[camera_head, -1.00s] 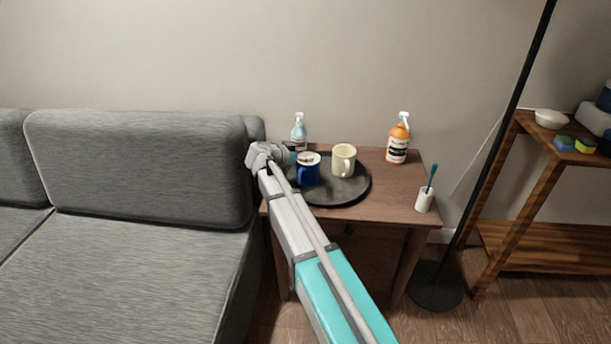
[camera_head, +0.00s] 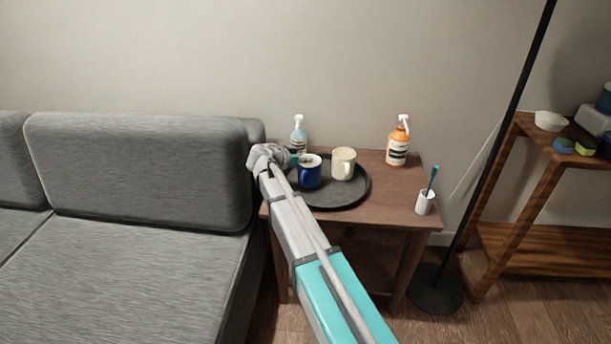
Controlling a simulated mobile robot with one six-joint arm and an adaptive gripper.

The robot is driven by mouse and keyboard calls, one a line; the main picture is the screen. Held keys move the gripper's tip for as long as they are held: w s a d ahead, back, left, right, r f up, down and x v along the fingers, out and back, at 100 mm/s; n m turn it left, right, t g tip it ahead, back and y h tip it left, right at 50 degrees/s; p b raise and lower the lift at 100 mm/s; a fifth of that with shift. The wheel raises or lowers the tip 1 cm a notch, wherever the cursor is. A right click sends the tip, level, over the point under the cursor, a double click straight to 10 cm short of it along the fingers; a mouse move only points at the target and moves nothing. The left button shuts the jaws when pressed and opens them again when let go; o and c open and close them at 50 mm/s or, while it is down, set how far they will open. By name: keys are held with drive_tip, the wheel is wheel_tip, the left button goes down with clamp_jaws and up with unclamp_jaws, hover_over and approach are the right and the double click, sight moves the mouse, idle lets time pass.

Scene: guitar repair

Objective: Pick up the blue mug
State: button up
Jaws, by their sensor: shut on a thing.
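The blue mug (camera_head: 310,174) stands upright at the left part of a round dark tray (camera_head: 345,195) on a small wooden table. My gripper (camera_head: 302,160) reaches in from the left and is shut on the blue mug at its upper left rim. The fingertips are small and partly hidden at the mug. Whether the mug's base touches the tray cannot be told. A cream mug (camera_head: 343,163) stands on the tray just right of the blue mug.
A blue-labelled spray bottle (camera_head: 298,135) stands behind my gripper. An orange spray bottle (camera_head: 397,146) and a white cup with a teal brush (camera_head: 424,202) stand at the table's right. A grey sofa (camera_head: 140,170) is left; a black lamp pole (camera_head: 500,140) and wooden shelf (camera_head: 530,180) are right.

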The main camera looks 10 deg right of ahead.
drive_tip(key=shift+r+p, duration=0.35)
clamp_jaws()
drive_tip(key=s+r+p, duration=1.2)
drive_tip(key=s, duration=0.1)
drive_tip(key=shift+s, duration=0.4)
idle(1.4)
drive_tip(key=shift+s+r, duration=0.1)
drive_tip(key=shift+r, duration=0.05)
idle(0.6)
idle(0.5)
